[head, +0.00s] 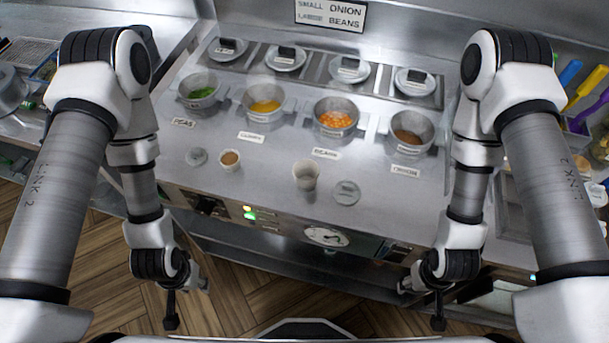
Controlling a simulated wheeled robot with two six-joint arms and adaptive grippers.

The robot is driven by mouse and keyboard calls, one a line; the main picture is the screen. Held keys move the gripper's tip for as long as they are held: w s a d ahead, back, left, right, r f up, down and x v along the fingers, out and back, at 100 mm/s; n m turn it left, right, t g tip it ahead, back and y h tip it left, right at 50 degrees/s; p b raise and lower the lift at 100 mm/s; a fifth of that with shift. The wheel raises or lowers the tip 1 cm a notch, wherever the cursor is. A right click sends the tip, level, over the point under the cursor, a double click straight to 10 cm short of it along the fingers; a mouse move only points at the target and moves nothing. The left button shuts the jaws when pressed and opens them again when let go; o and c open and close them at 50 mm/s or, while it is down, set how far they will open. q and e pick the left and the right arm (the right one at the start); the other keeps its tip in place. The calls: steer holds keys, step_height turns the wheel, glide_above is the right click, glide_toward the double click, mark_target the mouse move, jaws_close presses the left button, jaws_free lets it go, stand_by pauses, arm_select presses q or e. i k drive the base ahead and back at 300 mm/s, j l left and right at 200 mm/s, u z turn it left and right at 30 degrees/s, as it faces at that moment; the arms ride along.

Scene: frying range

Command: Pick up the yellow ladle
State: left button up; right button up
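A yellow handle (592,80), which looks like that of the yellow ladle, leans up at the far right of the head view. Its lower end is partly hidden by or close to my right arm, so its bowl is not clear. My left gripper (171,312) hangs low at the front left, below the counter's front edge. My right gripper (438,312) hangs low at the front right, far from the yellow handle. Both grippers are small and dark here, and their finger opening does not show. I see nothing held in either.
Pots with peas (201,103), yellow food, orange food and brown food (407,149) stand on the steel counter (270,185). Small cups (305,184) and lids stand in front.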

mark_target(600, 71)
steer(key=k+z, duration=0.1)
steer(key=z, duration=1.4)
